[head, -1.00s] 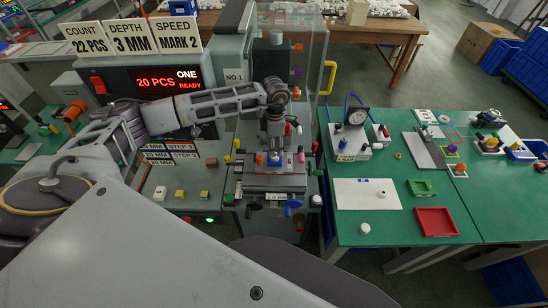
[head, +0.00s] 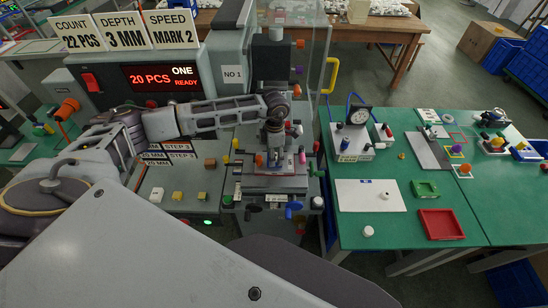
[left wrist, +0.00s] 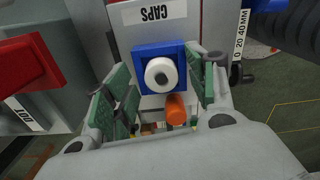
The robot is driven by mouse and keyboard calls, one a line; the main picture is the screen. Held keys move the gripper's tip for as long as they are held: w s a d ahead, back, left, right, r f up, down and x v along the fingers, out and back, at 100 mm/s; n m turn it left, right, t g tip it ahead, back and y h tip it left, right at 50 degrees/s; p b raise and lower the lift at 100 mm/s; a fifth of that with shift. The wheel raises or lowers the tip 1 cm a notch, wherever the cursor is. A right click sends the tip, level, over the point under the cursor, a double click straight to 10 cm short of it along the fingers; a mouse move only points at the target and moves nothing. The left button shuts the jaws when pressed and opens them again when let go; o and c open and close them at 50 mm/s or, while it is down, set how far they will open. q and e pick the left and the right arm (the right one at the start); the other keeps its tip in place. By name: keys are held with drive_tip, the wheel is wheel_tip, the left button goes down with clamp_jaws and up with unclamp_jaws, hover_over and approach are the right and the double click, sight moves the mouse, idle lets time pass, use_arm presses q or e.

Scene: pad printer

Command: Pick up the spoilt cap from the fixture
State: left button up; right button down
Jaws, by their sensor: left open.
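The cap (left wrist: 161,75), round and white with a dark centre, sits in the square blue fixture (left wrist: 178,50) in the left wrist view. My left gripper (left wrist: 164,92) is open, with one green-padded finger on each side of the blue fixture. A gap shows between the cap and each finger. In the head view my left gripper (head: 274,155) points down over the fixture area of the printer and mostly hides the cap. My right gripper is not in view.
An orange knob (left wrist: 175,109) stands close beside the fixture, between the fingers. A red block (left wrist: 28,75) is at the left of the wrist view.

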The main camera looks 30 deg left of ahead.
use_arm(q)
drive_tip(key=shift+s, duration=0.1)
idle(0.4)
drive_tip(key=c, duration=0.8)
drive_tip(key=shift+c, duration=0.2)
